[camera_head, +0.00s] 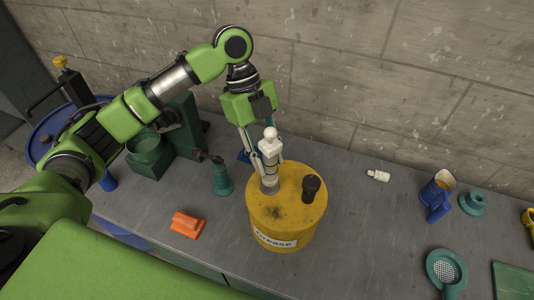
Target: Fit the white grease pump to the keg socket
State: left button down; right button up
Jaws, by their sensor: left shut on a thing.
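The yellow grease keg (283,235) stands upright on the grey bench, with a label reading "Grease" on its front. My left gripper (260,150) comes down from above and is shut on the white grease pump (270,147). The pump is close to upright over the left part of the keg's lid. Its lower end meets a greyish round part (269,186) on the lid, which looks like the socket. I cannot tell whether the pump is seated in it or just above it. A black knob (311,187) stands on the lid's right side. My right gripper is not in view.
Left of the keg are a teal oil can (221,178), an orange block (187,224) and a green machine part (150,155). A small white bottle (378,175) lies to the right. The concrete wall is behind.

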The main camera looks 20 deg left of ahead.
pick_arm(q)
jog(key=c, duration=1.5)
grip_release()
jog(key=shift+f, duration=0.1)
jog(key=v, duration=1.2)
